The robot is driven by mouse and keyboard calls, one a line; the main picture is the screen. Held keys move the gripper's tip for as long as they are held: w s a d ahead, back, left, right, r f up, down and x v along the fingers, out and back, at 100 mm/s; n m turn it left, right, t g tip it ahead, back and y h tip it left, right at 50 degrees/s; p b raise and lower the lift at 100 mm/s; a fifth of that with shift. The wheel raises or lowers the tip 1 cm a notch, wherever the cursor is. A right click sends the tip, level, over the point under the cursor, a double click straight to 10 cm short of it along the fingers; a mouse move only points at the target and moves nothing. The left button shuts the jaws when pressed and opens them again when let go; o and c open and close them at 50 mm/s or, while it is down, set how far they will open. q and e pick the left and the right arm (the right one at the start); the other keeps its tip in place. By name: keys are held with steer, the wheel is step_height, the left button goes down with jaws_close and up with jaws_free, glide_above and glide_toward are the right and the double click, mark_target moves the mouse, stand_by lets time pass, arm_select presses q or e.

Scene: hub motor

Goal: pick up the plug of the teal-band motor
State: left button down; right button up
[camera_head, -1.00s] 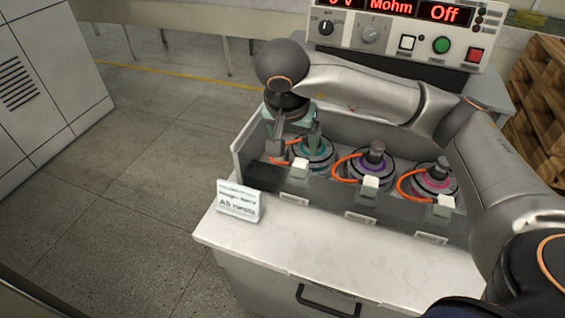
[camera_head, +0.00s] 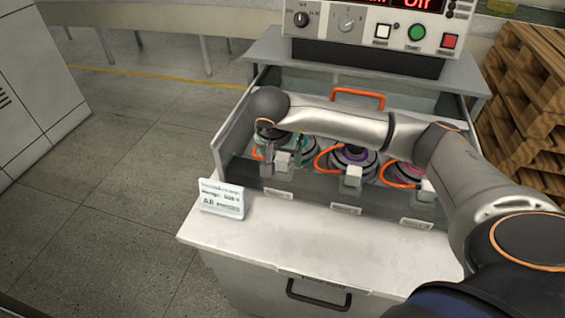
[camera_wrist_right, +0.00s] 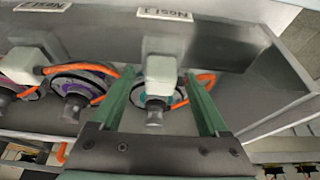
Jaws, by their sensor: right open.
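The teal-band motor (camera_wrist_right: 152,92) sits in the leftmost place of the tray in the head view, partly hidden by my right arm. Its white plug (camera_head: 283,160) stands at the front of the motor, with an orange cable. In the right wrist view, the plug (camera_wrist_right: 161,70) shows between the two green fingers of my right gripper (camera_wrist_right: 160,79), with gaps on both sides. The gripper is open and points down over the motor in the head view (camera_head: 275,156). Whether a finger touches anything is unclear. My left gripper is not in view.
A purple-band motor (camera_head: 352,158) and a pink-band motor (camera_head: 405,172) stand to the right, each with a white plug. The tray wall (camera_head: 232,130) is close on the left. A sign (camera_head: 221,198) stands in front. A tester with buttons (camera_head: 375,33) stands behind.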

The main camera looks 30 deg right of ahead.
steer(key=shift+f, duration=0.15)
jaws_close()
stand_by(0.5)
